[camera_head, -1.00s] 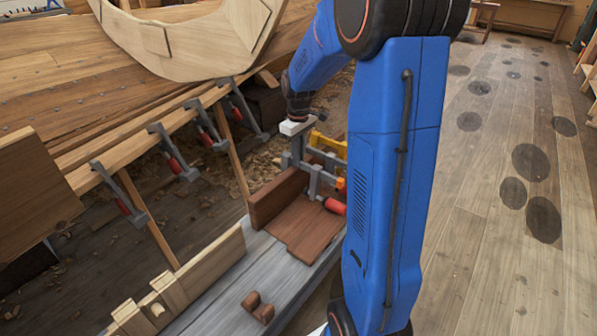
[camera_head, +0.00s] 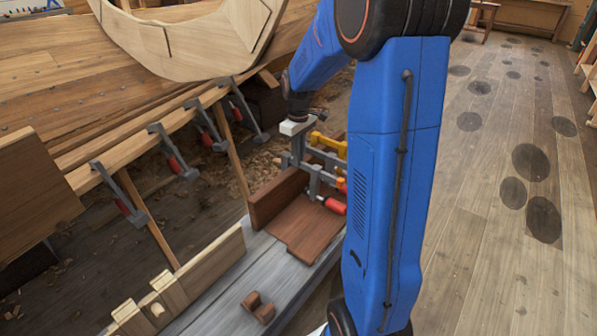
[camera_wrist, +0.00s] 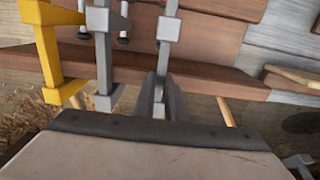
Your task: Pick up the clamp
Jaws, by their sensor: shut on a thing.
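A grey clamp (camera_wrist: 168,30) stands on the plank wall (camera_wrist: 205,80) at the bench, its bar between my fingers in the wrist view. My gripper (camera_wrist: 161,108) is shut on this clamp. In the head view my gripper (camera_head: 297,152) is at the back end of the bench, and the clamp's grey bar (camera_head: 315,180) and red handle (camera_head: 335,206) show beside it. The exact contact is too small to see there. A second grey clamp (camera_wrist: 103,50) and a yellow clamp (camera_wrist: 48,50) stand close to the left in the wrist view.
The yellow clamp (camera_head: 328,146) is close behind my gripper in the head view. Several grey clamps with red handles hang along the hull plank (camera_head: 130,150). Small brown blocks (camera_head: 257,307) lie on the grey bench (camera_head: 225,290). The wooden floor at right is open.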

